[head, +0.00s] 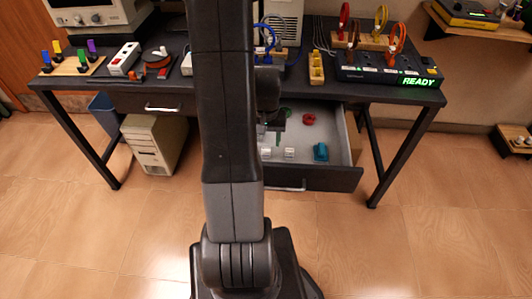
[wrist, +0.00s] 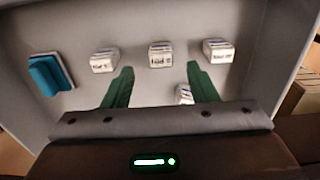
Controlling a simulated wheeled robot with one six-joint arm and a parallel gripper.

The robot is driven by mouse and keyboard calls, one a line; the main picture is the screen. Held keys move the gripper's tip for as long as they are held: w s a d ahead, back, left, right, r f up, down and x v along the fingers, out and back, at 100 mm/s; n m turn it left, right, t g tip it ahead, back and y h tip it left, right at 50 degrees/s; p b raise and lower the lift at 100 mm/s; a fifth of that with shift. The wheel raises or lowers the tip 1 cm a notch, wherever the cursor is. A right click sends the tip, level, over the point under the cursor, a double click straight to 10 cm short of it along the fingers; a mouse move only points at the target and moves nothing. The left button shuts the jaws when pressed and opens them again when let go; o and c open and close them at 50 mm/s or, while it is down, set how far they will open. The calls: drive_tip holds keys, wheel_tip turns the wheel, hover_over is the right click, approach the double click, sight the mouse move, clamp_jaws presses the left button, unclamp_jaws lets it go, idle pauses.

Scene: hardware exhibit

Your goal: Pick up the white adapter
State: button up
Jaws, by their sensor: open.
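Several small white blocks with dark print lie in the open drawer (head: 342,176), and I cannot tell from the print which is the white adapter. In the wrist view there is a left block (wrist: 104,60), a middle block (wrist: 160,54) and a right block (wrist: 218,50). Another block (wrist: 184,95) lies nearer, between my fingers and partly hidden by my gripper's body. My gripper (wrist: 160,68) is open and empty, its green fingers pointing towards the middle block. In the head view two white blocks (head: 289,153) show; my arm hides much of the gripper.
A teal block (wrist: 48,74) lies beside the white ones; it also shows in the head view (head: 320,152). A red piece (head: 309,118) lies further back in the drawer. The drawer walls surround them, with the dark desk (head: 210,92) above. A computer tower (head: 153,143) stands left.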

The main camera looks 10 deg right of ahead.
sight(266, 149)
wheel_tip(266, 149, down, 4)
drive_tip(key=shift+s+a+r, duration=0.1)
drive_tip(key=shift+r, duration=0.1)
drive_tip(key=c, duration=1.1)
